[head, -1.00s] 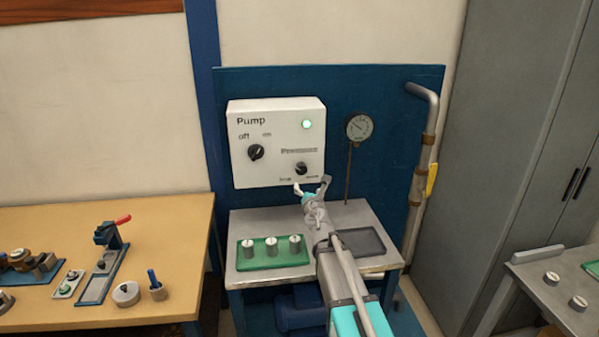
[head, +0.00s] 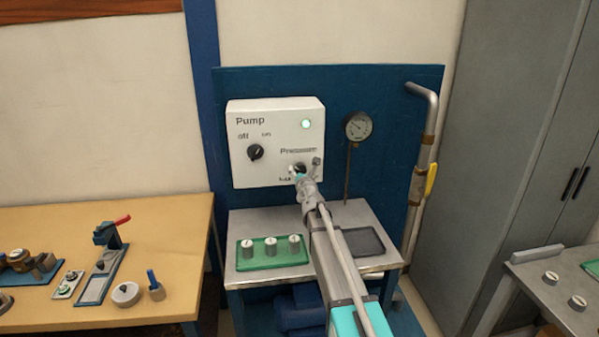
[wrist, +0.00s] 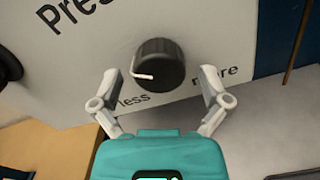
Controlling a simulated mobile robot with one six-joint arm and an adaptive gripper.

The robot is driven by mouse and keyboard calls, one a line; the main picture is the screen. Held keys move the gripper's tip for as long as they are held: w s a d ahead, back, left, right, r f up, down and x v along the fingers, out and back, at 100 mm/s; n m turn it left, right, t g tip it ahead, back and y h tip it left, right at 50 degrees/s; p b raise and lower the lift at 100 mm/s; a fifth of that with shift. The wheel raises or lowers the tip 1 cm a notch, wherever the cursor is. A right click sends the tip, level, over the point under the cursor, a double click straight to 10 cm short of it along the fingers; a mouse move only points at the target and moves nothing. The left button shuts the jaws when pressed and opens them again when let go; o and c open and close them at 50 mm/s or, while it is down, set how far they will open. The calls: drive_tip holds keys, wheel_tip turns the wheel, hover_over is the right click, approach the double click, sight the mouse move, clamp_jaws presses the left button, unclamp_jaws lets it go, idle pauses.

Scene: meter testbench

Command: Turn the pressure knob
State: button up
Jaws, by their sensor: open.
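The black pressure knob (wrist: 158,66) sits low on the white pump panel (head: 240,170), between the words "less" and "more" in the wrist view. Its white pointer mark points left, slightly toward "less". In the head view the knob (head: 300,168) is partly hidden by my gripper (head: 304,166). My gripper (wrist: 163,85) is open and empty, with one finger on each side of the knob's lower part. I see gaps between the fingers and the knob in the wrist view.
A second black knob (head: 255,152) marked off and on sits left on the panel, with a lit lamp (head: 306,125) above right. A gauge (head: 358,126) stands right of the panel. Below, a metal bench (head: 237,218) carries a green tray (head: 247,268) with several cylinders and a dark tray.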

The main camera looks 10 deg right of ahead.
drive_tip(key=shift+w, duration=0.45)
drive_tip(key=c, duration=1.1)
